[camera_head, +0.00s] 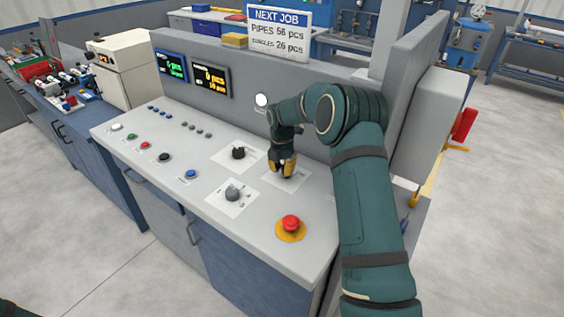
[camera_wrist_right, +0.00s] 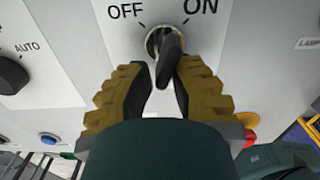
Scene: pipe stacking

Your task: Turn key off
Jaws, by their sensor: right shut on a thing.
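The key switch sits on a white plate (camera_head: 297,181) on the sloped console, with a round metal lock (camera_wrist_right: 152,40) and a black key (camera_wrist_right: 168,62) in it. In the right wrist view, the OFF label (camera_wrist_right: 126,11) is at the lock's upper left and the ON label (camera_wrist_right: 201,6) at its upper right. In the head view the fingers hide the key. My left gripper is not in view.
A red emergency button (camera_head: 291,223) on a yellow base is in front of the gripper. A grey knob (camera_head: 233,192) and a black knob (camera_head: 238,152) are to its left. The upright panel (camera_head: 240,105) with two displays rises behind. Small coloured buttons line the console's left.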

